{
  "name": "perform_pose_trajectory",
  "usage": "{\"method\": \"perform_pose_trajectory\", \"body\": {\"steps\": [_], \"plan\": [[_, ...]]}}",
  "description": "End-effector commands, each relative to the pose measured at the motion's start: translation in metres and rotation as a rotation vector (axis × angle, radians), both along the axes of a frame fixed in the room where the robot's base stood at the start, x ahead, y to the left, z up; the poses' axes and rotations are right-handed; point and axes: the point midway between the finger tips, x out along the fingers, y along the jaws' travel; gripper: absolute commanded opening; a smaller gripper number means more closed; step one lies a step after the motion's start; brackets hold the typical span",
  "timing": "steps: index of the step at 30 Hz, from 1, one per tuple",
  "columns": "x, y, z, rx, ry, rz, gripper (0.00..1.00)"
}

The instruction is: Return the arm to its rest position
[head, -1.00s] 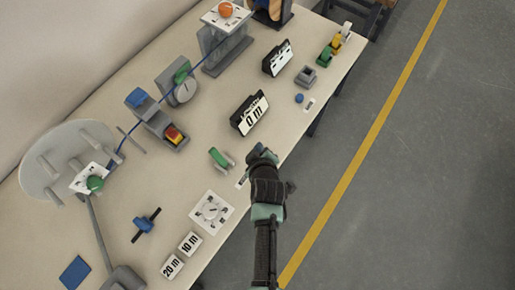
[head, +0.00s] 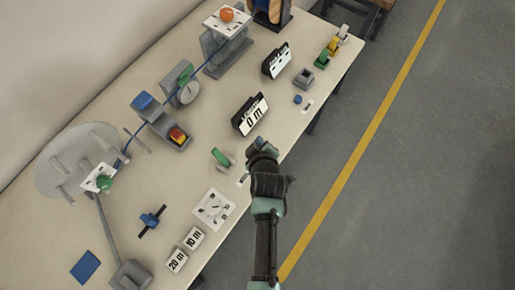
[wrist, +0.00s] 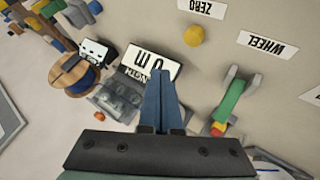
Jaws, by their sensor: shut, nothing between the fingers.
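My gripper (head: 262,148) is at the end of my dark and teal arm, over the front edge of the table in the head view. In the wrist view its two blue fingers (wrist: 161,104) are together with nothing between them. A display reading "0 m" (head: 250,115) stands farther back on the table; it also shows just beyond the fingertips in the wrist view (wrist: 150,62). A green-handled part (head: 221,157) lies just left of my gripper, and it shows right of the fingers in the wrist view (wrist: 232,98).
The table (head: 130,205) holds a grey disc (head: 62,165), a machine with a red-and-yellow button (head: 178,136), a white dial plate (head: 214,208) and "10 m" (head: 194,238) and "20 m" (head: 177,261) signs. Open floor (head: 430,180) with a yellow line lies to the right.

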Motion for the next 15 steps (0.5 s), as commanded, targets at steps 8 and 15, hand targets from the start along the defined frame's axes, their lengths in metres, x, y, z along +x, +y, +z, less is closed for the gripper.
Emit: {"method": "perform_pose_trajectory", "body": {"steps": [8, 15], "plan": [[0.0001, 0.0, 0.0001, 0.0, 0.0, 0.0, 0.0], [0.0057, 0.0006, 0.0062, 0.005, -0.016, -0.004, 0.0]]}}
